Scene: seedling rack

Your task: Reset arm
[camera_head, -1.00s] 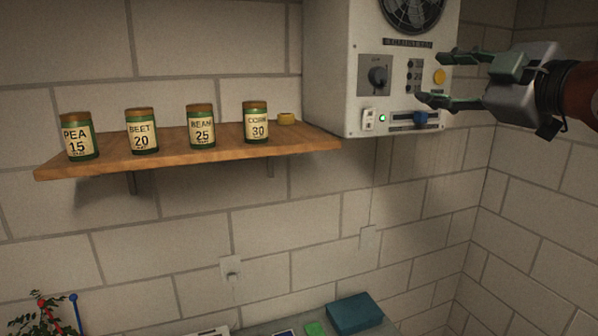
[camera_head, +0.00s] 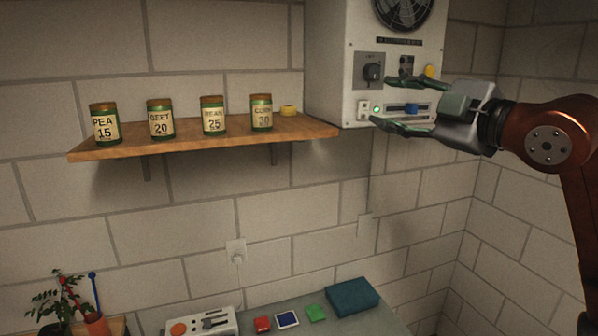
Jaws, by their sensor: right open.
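My right gripper (camera_head: 388,102) is in front of the lower part of a white wall-mounted control box (camera_head: 335,70). Its two fingers are spread apart with nothing between them. The box has a fan grille (camera_head: 403,12) at the top, a dark knob (camera_head: 373,72), a yellow button (camera_head: 429,72) partly behind the gripper, a lit green light (camera_head: 376,110) and a blue slider (camera_head: 411,109) seen between the fingers. I cannot tell whether the fingers touch the panel. My right arm comes in from the right edge. My left gripper is not in view.
A wooden shelf (camera_head: 200,146) left of the box holds several labelled seed jars and a small yellow lid (camera_head: 289,111). Below, a grey table (camera_head: 345,318) carries a teal box (camera_head: 352,296), small coloured items and a white device (camera_head: 203,322). A plant (camera_head: 62,300) stands lower left.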

